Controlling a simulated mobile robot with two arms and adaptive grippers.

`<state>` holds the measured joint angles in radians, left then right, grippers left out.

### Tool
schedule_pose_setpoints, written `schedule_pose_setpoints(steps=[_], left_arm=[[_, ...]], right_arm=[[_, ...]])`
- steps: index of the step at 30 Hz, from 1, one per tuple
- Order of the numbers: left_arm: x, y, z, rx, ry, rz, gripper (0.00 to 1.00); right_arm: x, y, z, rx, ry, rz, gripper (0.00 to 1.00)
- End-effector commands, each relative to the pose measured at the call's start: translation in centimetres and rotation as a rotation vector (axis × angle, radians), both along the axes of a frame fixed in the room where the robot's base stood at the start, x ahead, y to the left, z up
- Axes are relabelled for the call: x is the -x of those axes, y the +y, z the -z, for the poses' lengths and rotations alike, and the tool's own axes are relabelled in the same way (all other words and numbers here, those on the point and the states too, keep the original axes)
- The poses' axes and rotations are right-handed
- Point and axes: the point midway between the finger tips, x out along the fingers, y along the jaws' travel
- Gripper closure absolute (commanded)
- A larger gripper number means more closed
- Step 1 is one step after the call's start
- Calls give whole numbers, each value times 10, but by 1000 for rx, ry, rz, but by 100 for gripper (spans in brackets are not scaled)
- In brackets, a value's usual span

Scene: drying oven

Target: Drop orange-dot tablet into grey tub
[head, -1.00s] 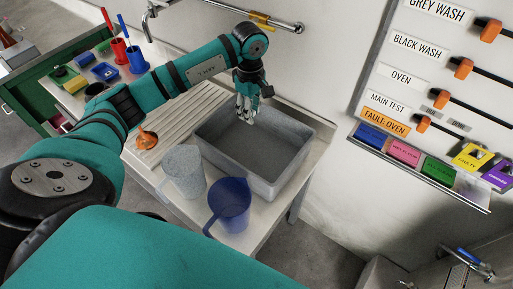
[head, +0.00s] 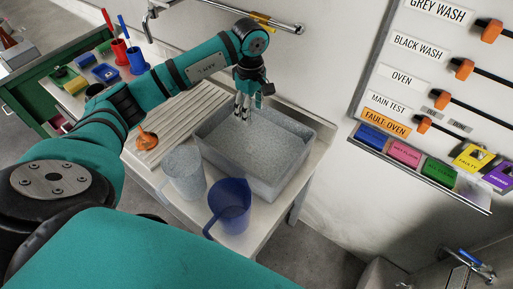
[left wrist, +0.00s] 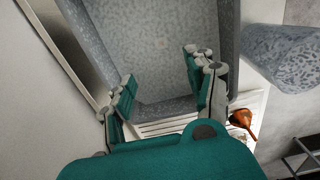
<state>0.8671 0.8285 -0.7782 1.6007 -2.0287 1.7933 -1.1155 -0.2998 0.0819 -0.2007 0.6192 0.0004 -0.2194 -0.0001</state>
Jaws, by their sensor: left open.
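The grey tub (head: 262,187) stands on the bench by the wall in the head view, open at the top. Its speckled inside (left wrist: 150,40) fills much of the left wrist view. My left gripper (head: 243,113) points down over the tub's back left part. In the left wrist view its fingers (left wrist: 160,68) stand apart, with only the tub's inside visible between them. I cannot make out the orange-dot tablet for certain; a tiny reddish spot by the right fingertip is too small to identify. My right gripper is not in view.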

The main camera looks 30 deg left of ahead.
Motion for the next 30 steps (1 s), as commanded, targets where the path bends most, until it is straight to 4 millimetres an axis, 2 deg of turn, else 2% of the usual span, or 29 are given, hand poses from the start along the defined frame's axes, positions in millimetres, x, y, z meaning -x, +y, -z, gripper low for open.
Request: schedule_pose_setpoints(steps=[9,15,20,30], left_arm=[[-1,1,-69,-1,-4,0,44],[0,0,-97,0,-1,-1,44],[0,0,-104,-1,0,-1,44],[1,0,-105,0,1,0,44]], right_arm=[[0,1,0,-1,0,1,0],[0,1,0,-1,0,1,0],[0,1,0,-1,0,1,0],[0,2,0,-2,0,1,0]])
